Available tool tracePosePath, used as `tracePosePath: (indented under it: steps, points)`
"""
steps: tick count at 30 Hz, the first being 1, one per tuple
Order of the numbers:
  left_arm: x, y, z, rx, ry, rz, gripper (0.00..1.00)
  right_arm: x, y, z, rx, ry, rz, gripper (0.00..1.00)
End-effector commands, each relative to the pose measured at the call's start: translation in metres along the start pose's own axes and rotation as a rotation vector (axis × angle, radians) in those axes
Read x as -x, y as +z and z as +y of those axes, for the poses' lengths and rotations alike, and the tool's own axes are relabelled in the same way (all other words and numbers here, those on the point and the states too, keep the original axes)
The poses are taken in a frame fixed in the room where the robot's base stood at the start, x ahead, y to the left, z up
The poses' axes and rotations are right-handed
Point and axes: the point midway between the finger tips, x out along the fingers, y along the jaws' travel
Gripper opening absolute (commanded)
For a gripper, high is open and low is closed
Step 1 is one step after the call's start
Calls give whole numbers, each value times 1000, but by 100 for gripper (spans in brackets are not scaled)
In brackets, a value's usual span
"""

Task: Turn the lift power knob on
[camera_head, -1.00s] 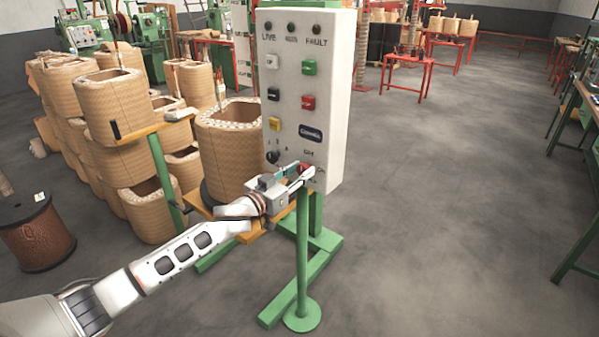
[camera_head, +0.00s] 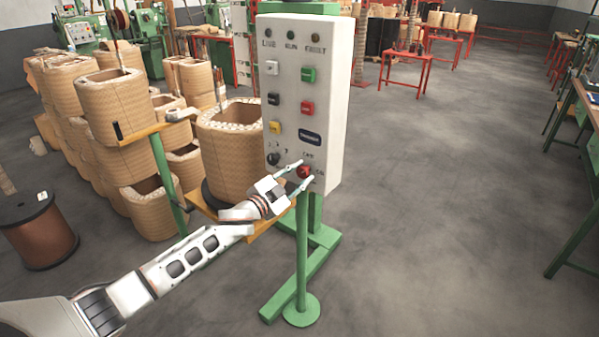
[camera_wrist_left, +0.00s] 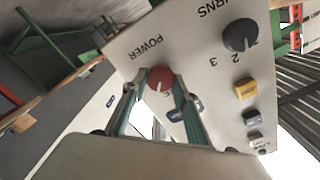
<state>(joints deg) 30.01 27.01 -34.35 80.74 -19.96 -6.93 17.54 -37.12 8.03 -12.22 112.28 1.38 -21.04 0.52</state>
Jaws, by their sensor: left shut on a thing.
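The red power knob (camera_head: 304,172) sits low on the right of the white control panel (camera_head: 330,100). In the left wrist view the red knob (camera_wrist_left: 160,77) shows below the word POWER, with a pale mark on its face. My left gripper (camera_head: 306,173) is shut on the knob, one finger on each side of it. The left wrist view shows both fingers of the left gripper (camera_wrist_left: 158,82) reaching to the knob's sides. My right gripper is not in view.
A black selector knob (camera_wrist_left: 240,36) and several coloured buttons share the panel. A green post (camera_head: 302,250) stands below it. A large coil (camera_head: 230,150) is close to my left arm. Open floor (camera_head: 430,200) lies to the right.

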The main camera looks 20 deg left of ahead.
Motion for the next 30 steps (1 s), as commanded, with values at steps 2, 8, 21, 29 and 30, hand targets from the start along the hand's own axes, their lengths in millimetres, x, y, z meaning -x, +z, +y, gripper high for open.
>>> tracePosePath:
  steps: [2, 8, 21, 29, 30]
  points:
    - [0, -1, 0, -72, 1, 0, 7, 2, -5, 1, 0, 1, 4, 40]
    - [0, 0, 1, -262, 1, 0, 7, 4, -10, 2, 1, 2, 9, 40]
    - [0, 1, 3, -638, 1, 0, 7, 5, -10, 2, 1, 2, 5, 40]
    - [0, 1, 4, -774, 1, 1, 7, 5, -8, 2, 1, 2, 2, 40]
    - [0, 1, 4, -788, 1, 1, 7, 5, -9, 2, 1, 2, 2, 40]
